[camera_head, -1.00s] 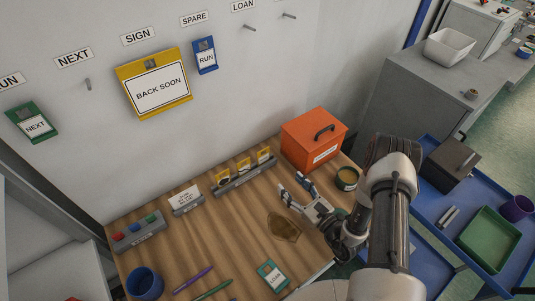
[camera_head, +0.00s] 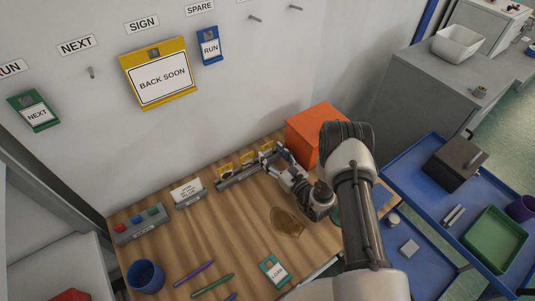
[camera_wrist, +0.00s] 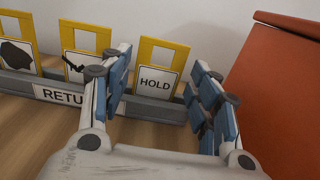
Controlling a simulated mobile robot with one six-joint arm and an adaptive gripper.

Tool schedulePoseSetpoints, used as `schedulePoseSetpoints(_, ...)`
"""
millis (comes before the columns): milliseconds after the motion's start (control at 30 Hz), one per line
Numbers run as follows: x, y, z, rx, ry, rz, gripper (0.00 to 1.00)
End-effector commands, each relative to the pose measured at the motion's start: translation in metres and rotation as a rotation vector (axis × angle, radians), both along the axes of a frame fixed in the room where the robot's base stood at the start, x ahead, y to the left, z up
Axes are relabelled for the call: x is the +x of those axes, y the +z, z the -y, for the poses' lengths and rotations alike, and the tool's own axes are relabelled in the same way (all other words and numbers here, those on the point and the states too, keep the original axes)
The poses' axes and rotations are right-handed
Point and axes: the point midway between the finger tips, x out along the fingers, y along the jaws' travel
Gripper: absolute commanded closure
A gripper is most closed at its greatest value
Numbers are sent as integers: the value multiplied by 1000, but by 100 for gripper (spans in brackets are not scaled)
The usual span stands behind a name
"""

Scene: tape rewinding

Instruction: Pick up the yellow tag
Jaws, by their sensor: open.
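Three yellow-framed tags stand in a grey rack (camera_wrist: 60,78) labelled "RETU…" at the back of the wooden table. The right one, the HOLD tag (camera_wrist: 157,84), is upright between my gripper's spread fingers in the wrist view. The middle tag (camera_wrist: 84,40) and left tag (camera_wrist: 16,52) carry black pictures, the middle one partly hidden by my left finger. In the head view the left tag (camera_head: 225,171) also shows. My gripper (camera_head: 274,153) is open and empty at the rack's right end; I cannot tell whether it touches the HOLD tag.
An orange box (camera_head: 309,125) stands just right of my gripper. A yellow BACK SOON sign (camera_head: 160,78) hangs on the wall behind. A card stand (camera_head: 188,192) is left of the rack. A green LOAN tag (camera_head: 275,271) and pens lie at the front; mid-table has a brown stain.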

Motion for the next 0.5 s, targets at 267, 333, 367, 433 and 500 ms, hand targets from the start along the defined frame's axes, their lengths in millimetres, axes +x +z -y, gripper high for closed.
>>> schedulePoseSetpoints(267,26,-2,-19,0,1,0,44)
schedulePoseSetpoints(333,27,-2,-19,0,1,0,44)
schedulePoseSetpoints(367,27,-2,-19,0,0,0,44)
schedulePoseSetpoints(433,27,-2,-19,-1,0,-1,44)
schedulePoseSetpoints(500,27,-2,-19,0,1,0,45)
